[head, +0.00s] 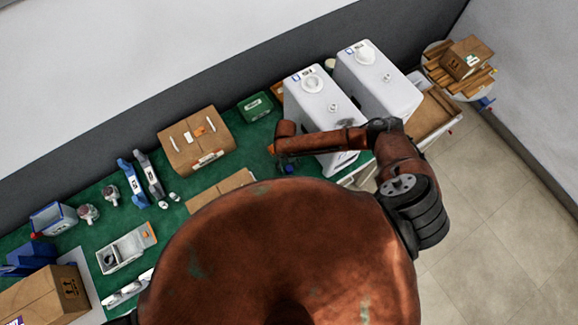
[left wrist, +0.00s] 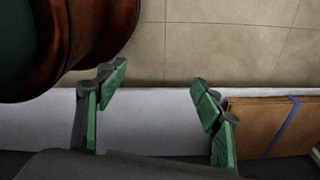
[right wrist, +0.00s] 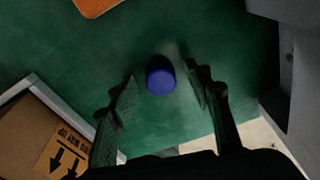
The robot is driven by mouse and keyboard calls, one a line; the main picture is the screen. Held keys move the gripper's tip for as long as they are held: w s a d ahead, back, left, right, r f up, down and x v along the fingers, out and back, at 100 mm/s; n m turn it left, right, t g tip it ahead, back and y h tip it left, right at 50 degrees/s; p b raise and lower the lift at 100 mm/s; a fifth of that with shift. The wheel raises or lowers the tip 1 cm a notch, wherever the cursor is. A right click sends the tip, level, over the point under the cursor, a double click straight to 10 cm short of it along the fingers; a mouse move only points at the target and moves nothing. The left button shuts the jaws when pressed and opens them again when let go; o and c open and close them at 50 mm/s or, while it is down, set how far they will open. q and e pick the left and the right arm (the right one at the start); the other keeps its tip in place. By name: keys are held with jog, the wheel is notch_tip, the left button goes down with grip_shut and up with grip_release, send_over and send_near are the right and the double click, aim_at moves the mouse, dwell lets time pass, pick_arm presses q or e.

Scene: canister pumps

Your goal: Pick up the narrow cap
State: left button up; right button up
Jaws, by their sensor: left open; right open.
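A small round blue cap (right wrist: 160,78), which I take to be the narrow cap, is on the green mat in the right wrist view. It also shows in the head view (head: 289,169), just below the end of my right arm. My right gripper (right wrist: 158,82) is open and empty, pointing down, with the cap between or just beyond its fingertips; I cannot tell the height gap. My left gripper (left wrist: 158,85) is open and empty in the left wrist view, away from the mat. It is hidden in the head view.
Two white canisters (head: 318,112), (head: 383,85) stand close to my right arm. A cardboard box (head: 196,140) sits left of it. Another labelled box (right wrist: 38,130) is left of the right gripper. Blue and grey pump parts (head: 133,183) lie farther left. Green mat (right wrist: 95,55) around the cap is clear.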

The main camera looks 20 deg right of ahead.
jog(key=shift+s, duration=0.3)
jog(key=shift+w, duration=0.1)
jog(key=c, duration=0.5)
jog(key=shift+c, duration=1.3)
